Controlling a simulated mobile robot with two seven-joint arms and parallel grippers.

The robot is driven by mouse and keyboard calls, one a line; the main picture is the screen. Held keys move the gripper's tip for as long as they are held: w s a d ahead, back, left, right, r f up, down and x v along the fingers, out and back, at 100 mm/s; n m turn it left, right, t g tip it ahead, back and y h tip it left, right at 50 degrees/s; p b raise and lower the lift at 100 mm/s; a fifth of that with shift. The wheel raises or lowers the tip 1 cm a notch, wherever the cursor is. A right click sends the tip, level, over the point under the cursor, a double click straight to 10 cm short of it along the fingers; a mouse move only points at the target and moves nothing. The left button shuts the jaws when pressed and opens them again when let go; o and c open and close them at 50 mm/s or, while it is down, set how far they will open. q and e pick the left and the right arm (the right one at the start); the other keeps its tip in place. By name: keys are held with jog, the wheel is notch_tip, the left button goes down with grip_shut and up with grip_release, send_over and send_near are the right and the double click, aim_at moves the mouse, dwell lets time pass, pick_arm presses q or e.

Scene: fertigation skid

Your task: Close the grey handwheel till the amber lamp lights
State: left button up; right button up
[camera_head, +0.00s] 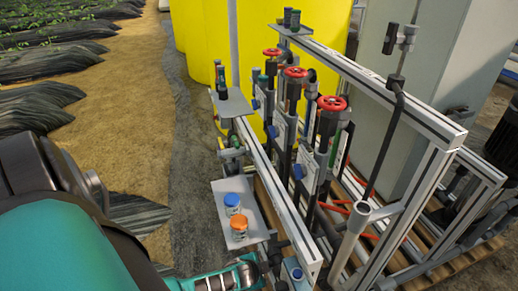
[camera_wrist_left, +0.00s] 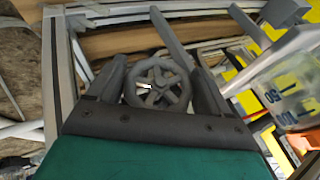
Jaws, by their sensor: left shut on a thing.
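The grey handwheel (camera_wrist_left: 157,84) is a spoked ring with a small white mark near its hub, in the middle of the left wrist view. My left gripper (camera_wrist_left: 158,72) has one finger on each side of the wheel and is shut on its rim. In the head view my left gripper (camera_head: 266,262) is at the bottom, low beside the skid's near end. The wheel cannot be made out clearly there. I cannot make out an amber lamp, lit or unlit, in either view. My right gripper is not in view.
The skid's metal frame (camera_head: 367,84) carries several valves with red handwheels (camera_head: 331,103). A small shelf (camera_head: 226,190) holds a blue-capped jar (camera_head: 232,204) and an orange-capped jar (camera_head: 239,228) close above my gripper. Yellow tanks (camera_head: 204,35) stand behind. Sandy ground lies open at left.

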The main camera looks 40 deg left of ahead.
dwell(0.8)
pick_arm(q)
jog(key=o, duration=0.7)
jog(key=p+v, duration=0.2)
jog(key=v, duration=0.2)
jog(key=p+v, duration=0.2)
jog(key=v, duration=0.2)
jog(key=p+v, duration=0.2)
jog(key=v, duration=0.3)
jog(key=shift+s+d+f+p, duration=0.1)
jog(key=shift+d+f+p, duration=0.05)
jog(key=shift+d+p, duration=0.15)
dwell(0.6)
